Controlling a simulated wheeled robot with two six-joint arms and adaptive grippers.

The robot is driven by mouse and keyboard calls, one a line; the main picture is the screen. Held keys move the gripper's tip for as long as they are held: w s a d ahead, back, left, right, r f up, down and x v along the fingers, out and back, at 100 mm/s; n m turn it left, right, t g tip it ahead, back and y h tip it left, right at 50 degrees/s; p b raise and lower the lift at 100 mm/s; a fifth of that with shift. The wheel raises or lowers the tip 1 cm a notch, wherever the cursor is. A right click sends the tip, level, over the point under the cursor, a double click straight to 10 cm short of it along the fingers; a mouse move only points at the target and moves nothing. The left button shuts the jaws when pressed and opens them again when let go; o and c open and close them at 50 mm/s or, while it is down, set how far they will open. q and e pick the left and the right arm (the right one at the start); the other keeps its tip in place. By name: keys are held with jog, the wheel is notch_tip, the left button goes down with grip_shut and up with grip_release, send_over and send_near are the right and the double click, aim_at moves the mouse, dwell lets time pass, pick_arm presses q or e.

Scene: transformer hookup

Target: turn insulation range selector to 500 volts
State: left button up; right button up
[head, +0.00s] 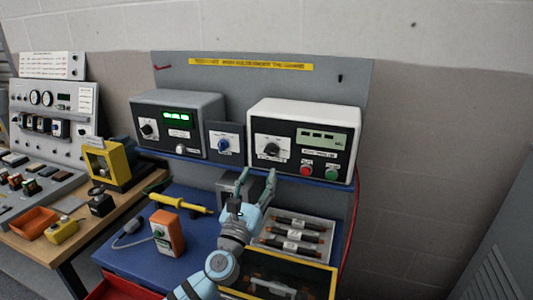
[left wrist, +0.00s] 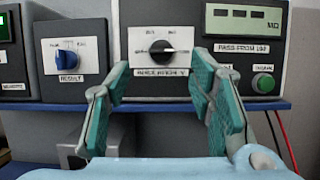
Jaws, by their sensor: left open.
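The white insulation tester (head: 303,140) stands on the blue shelf at the right of the bench. Its black range selector (head: 272,150) is on the left of its front panel. In the left wrist view the selector (left wrist: 162,52) shows its bar lying roughly level; the small range markings are too blurred to read. My left gripper (head: 259,174) is open and empty, below and in front of the selector. In the left wrist view its two fingers (left wrist: 161,66) stand either side of the selector, apart from it. My right gripper is not in view.
A red button (head: 306,170) and a green button (head: 331,173) sit right of the selector. A small blue-knobbed box (head: 223,143) and a grey tester (head: 180,123) stand to the left. The shelf edge (left wrist: 205,105) runs below the panel. A tray of fuses (head: 297,237) lies below.

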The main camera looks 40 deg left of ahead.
aim_at(269, 154)
pick_arm(q)
jog(key=x, duration=0.4)
jog(key=f+x, duration=0.1)
jog(key=x, duration=0.2)
jog(key=shift+w, duration=0.25)
jog(key=shift+w+r+p, duration=0.2)
jog(key=shift+w+p, duration=0.1)
jog(key=shift+w, duration=0.05)
jog(key=shift+s+r, duration=0.1)
jog(key=shift+s, duration=0.15)
jog(key=shift+c, duration=0.6)
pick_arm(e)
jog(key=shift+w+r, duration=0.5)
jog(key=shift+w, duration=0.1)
pick_arm(q)
jog(key=shift+w, duration=0.1)
jog(key=c, duration=1)
jog(key=shift+c, duration=0.2)
